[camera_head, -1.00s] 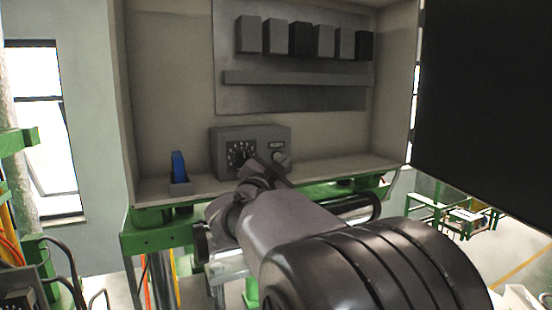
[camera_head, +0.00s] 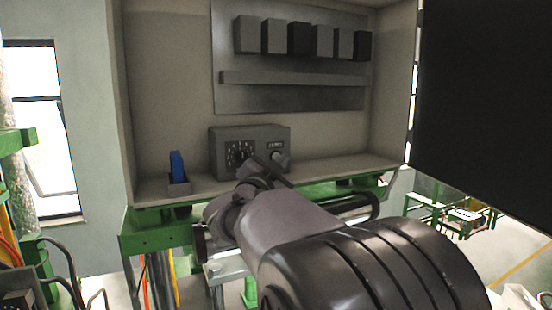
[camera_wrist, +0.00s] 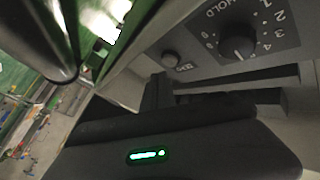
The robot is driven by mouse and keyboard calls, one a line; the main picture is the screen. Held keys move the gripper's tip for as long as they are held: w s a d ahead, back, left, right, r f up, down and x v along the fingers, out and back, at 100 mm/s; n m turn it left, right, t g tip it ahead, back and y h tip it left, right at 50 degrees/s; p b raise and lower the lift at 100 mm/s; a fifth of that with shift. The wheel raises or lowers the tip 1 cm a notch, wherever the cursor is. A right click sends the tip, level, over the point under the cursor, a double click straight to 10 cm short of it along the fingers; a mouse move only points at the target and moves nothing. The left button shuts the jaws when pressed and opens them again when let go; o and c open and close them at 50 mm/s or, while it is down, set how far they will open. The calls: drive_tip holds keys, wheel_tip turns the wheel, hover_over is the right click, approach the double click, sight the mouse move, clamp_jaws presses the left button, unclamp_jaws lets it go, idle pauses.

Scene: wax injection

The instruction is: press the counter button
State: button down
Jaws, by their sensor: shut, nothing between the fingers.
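The grey control box (camera_head: 222,152) stands on the shelf, with a numbered dial (camera_head: 238,153) on its left and a small counter display (camera_head: 276,145) on its right. A round button (camera_head: 282,157) sits below the display, partly covered by my arm's end. My gripper (camera_head: 272,168) is just in front of the box's right half; its fingertips are hard to make out there. In the wrist view the round button (camera_wrist: 170,60) shows beside the small display (camera_wrist: 185,67), with the dial (camera_wrist: 237,47) to the right. My shut, empty gripper (camera_wrist: 157,82) appears close to the button; contact cannot be told.
A blue item (camera_head: 177,166) stands in a small holder left of the box. Several grey and black blocks (camera_head: 301,38) and a ledge (camera_head: 290,79) are on the back panel above. A large black panel (camera_head: 487,100) fills the right. The shelf between holder and box is clear.

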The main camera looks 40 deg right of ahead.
drive_tip(key=shift+w, duration=0.15)
idle(0.3)
drive_tip(key=shift+w+d, duration=0.1)
drive_tip(key=shift+w, duration=0.2)
drive_tip(key=shift+w+d, duration=0.1)
drive_tip(key=shift+w, duration=0.3)
idle(0.5)
drive_tip(key=shift+s, duration=0.1)
drive_tip(key=shift+s+f+b, duration=0.1)
drive_tip(key=shift+s+b, duration=0.45)
drive_tip(key=shift+s+a, duration=0.2)
